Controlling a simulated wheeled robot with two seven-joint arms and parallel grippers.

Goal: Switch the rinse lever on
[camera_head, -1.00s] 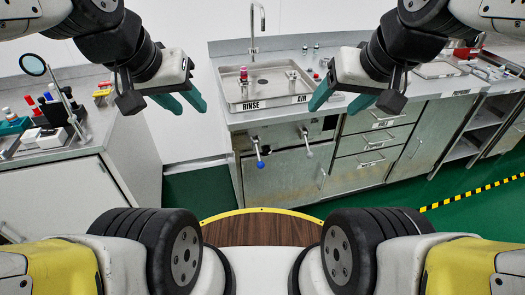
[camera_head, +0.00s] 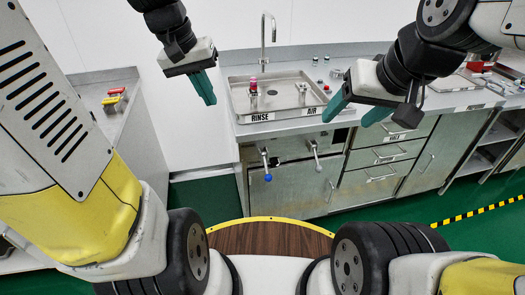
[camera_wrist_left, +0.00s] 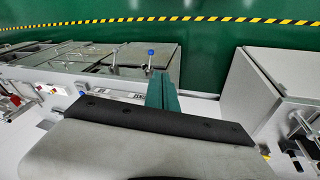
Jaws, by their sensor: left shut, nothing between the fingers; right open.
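The rinse lever (camera_head: 266,164) has a blue knob and hangs down from the front of the washer, below the RINSE label (camera_head: 260,117). Its blue knob also shows in the left wrist view (camera_wrist_left: 150,53), just beyond my fingertips in the picture. A second lever (camera_head: 315,155) with a grey knob hangs to its right, under the AIR label (camera_head: 315,111). My left gripper (camera_head: 209,97) is shut and empty, up and left of the rinse lever and apart from it; its teal fingers show in the left wrist view (camera_wrist_left: 161,92). My right gripper (camera_head: 355,112) is open and empty before the counter.
A steel sink tray (camera_head: 285,92) with a tall faucet (camera_head: 267,28) sits on the counter. Cabinet doors and drawers (camera_head: 385,158) extend to the right. A side bench (camera_head: 100,115) stands at the left. Green floor lies between bench and washer.

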